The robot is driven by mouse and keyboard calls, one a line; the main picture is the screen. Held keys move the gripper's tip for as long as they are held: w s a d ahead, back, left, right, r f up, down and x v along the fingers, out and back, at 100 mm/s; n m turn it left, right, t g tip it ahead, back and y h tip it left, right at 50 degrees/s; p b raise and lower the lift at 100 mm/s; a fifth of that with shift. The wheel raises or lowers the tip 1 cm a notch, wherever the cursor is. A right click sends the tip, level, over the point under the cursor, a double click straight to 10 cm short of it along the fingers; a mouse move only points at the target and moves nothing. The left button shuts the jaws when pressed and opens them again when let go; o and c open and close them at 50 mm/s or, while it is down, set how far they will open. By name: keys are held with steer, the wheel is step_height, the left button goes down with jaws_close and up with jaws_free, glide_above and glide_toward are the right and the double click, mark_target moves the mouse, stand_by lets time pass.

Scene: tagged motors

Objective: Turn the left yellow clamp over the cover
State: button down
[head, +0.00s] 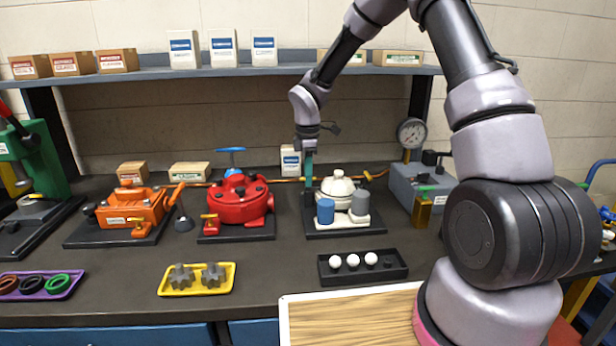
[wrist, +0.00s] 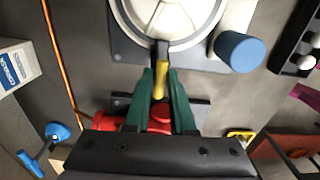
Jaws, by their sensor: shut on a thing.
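The white round cover (head: 337,186) sits on the white motor body, toward the right of the bench. In the wrist view the cover (wrist: 172,18) fills the top middle. The left yellow clamp (wrist: 161,80) lies at the cover's rim, its dark end (wrist: 160,50) at the rim and its yellow part pointing away from the cover's middle. My gripper (wrist: 160,76) has its green fingers on either side of the yellow part, shut on it. In the head view my gripper (head: 308,180) points down at the cover's left side; the clamp cannot be made out there.
A blue cylinder (head: 326,211) and a grey one (head: 360,203) stand in front of the cover. The red motor (head: 237,205) is close on the left. A grey box with a gauge (head: 411,134) stands right. A black tray (head: 360,280) with white balls lies in front.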

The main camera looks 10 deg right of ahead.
steer(key=c, duration=0.8)
jaws_free()
steer(key=shift+o, duration=0.2)
step_height(320, 180, up, 11)
